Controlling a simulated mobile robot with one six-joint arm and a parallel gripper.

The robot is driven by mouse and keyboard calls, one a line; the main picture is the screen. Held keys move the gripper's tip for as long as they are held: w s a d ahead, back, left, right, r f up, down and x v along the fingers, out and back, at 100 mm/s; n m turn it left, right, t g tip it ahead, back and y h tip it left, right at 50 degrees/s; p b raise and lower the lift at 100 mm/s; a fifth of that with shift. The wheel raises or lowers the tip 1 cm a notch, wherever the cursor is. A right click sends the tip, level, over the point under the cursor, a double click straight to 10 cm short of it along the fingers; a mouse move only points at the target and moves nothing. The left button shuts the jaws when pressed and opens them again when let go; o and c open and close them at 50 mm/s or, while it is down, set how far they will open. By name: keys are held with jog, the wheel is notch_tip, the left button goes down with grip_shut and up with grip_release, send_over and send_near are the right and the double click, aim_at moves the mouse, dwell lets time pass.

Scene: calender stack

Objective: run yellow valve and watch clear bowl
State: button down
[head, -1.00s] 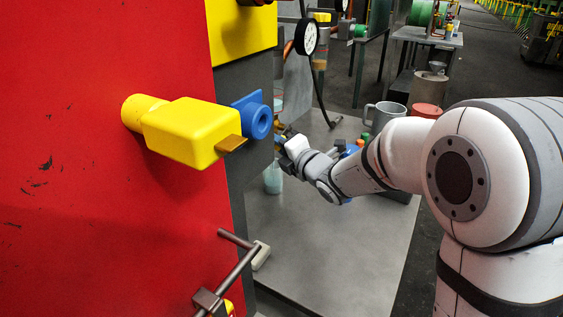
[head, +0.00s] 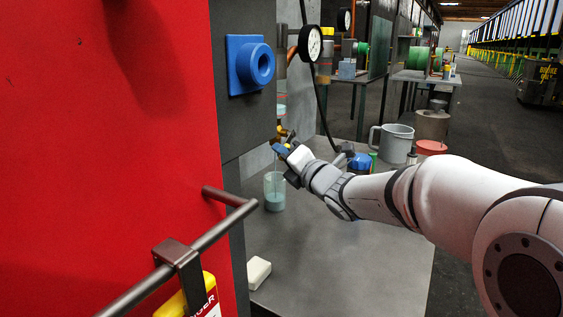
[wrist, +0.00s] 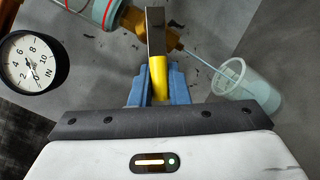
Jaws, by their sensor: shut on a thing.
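The yellow valve's lever (wrist: 158,72) stands between the blue fingertips of my gripper (wrist: 159,88) in the wrist view, and the gripper is shut on it. A brass body with a nozzle (wrist: 172,40) sits just behind the lever. A thin pale stream runs from the nozzle into the clear bowl (wrist: 250,88), which looks like a see-through cup. In the head view the clear bowl (head: 274,190) stands upright on the bench below my gripper (head: 281,148), with blue-grey liquid in its lower part. The exact liquid level is hard to read.
A dial gauge (head: 310,40) hangs above the bench. A grey jug (head: 397,143) stands at the back. The front bench (head: 340,260) is mostly bare.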

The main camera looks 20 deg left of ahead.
jog(key=shift+r, duration=0.1)
dwell(0.3)
jog(key=c, duration=1.4)
grip_release()
jog(key=shift+w, duration=0.1)
jog(key=v, duration=0.8)
dwell(4.9)
